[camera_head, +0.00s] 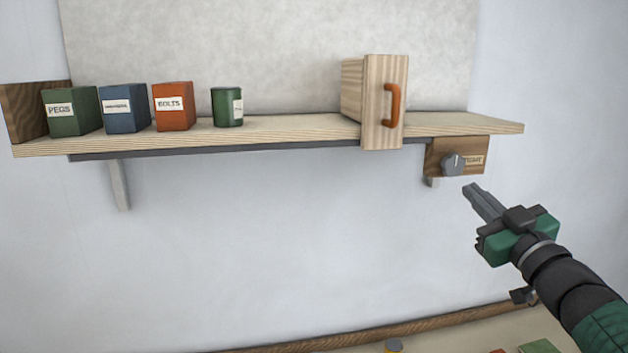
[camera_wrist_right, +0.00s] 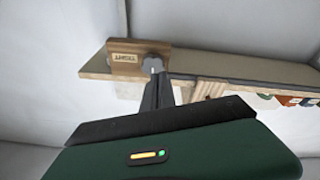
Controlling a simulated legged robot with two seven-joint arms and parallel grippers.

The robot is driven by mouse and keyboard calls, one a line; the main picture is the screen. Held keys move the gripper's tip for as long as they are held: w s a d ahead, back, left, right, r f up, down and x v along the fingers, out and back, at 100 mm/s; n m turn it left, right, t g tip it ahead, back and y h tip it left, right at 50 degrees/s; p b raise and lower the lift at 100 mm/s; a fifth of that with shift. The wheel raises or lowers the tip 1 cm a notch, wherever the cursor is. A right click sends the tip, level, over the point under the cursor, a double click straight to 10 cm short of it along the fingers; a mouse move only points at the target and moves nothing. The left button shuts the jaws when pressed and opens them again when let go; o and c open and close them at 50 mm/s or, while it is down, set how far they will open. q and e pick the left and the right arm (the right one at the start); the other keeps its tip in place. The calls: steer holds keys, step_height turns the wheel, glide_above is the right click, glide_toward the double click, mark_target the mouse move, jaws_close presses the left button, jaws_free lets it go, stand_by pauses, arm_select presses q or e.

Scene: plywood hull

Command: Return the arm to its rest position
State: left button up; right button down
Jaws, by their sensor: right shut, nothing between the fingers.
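My right gripper (camera_head: 470,190) is shut and empty. Its fingertips are just below and to the right of a grey knob (camera_head: 453,164) on a small wooden box (camera_head: 436,158) with a label, fixed under the right end of the shelf. In the right wrist view my fingers (camera_wrist_right: 157,80) point up toward the knob (camera_wrist_right: 153,64) and partly overlap it, so I cannot tell from there whether they touch; in the head view a small gap shows. My left gripper is not in view.
The wall shelf (camera_head: 290,131) holds green, blue and orange boxes, a green can (camera_head: 227,107) and a wooden drawer unit (camera_head: 383,105) with an orange handle. A table edge (camera_head: 380,338) with a few small items is low in front.

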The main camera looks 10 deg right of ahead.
steer(key=a+f+m+g+h, duration=0.2)
steer(key=f+m+g, duration=0.15)
steer(key=f, duration=1.25)
steer(key=a+f+m+g+h, duration=0.1)
steer(key=a+f+m+g, duration=0.3)
steer(key=f, duration=1.1)
steer(key=s+a+f+n+g, duration=0.1)
steer(key=s+a+f+g, duration=0.2)
steer(key=s+f, duration=0.3)
steer(key=s+a+f+n+g+y+b, duration=0.1)
steer(key=s+a+f+g, duration=0.2)
steer(key=s+f, duration=0.4)
steer(key=s+a+f+n+g, duration=0.1)
steer(key=s+a+f+g, duration=0.2)
steer(key=s+f, duration=0.3)
steer(key=shift+s+a+f+g+y, duration=0.35)
steer(key=shift+s+g, duration=0.4)
steer(key=shift+s, duration=0.4)
